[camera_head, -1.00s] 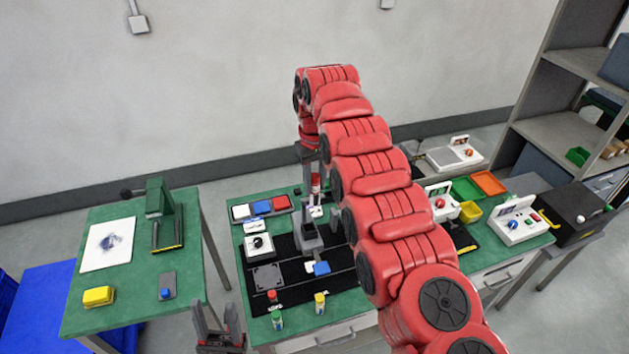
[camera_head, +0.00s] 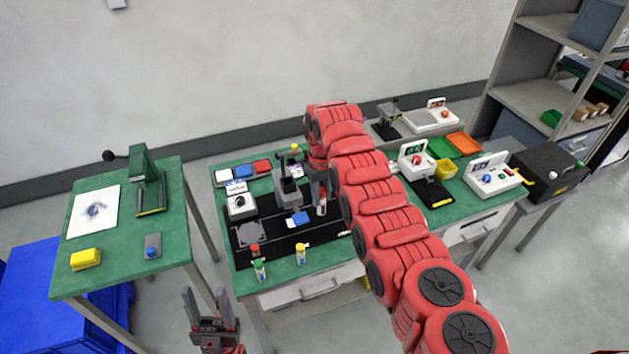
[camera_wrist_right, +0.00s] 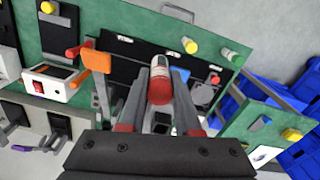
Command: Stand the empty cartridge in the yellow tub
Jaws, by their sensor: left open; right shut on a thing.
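My right gripper (camera_head: 320,190) is shut on a small white-and-red cylindrical cartridge (camera_head: 322,208) above the black mat, to the right of the grey press. In the right wrist view the cartridge (camera_wrist_right: 160,82) sits between the fingers of my right gripper (camera_wrist_right: 160,105), red end toward the camera. I cannot tell whether it is empty. The yellow tub (camera_head: 446,168) stands farther right on the green table, in front of the green tray and apart from the gripper. My left gripper (camera_head: 210,305) is open and empty, low in front of the tables.
The grey press (camera_head: 288,187) stands close left of my right gripper. White instrument boxes (camera_head: 494,178) flank the tub. A green tray (camera_head: 439,147) and orange tray (camera_head: 464,143) lie behind it.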

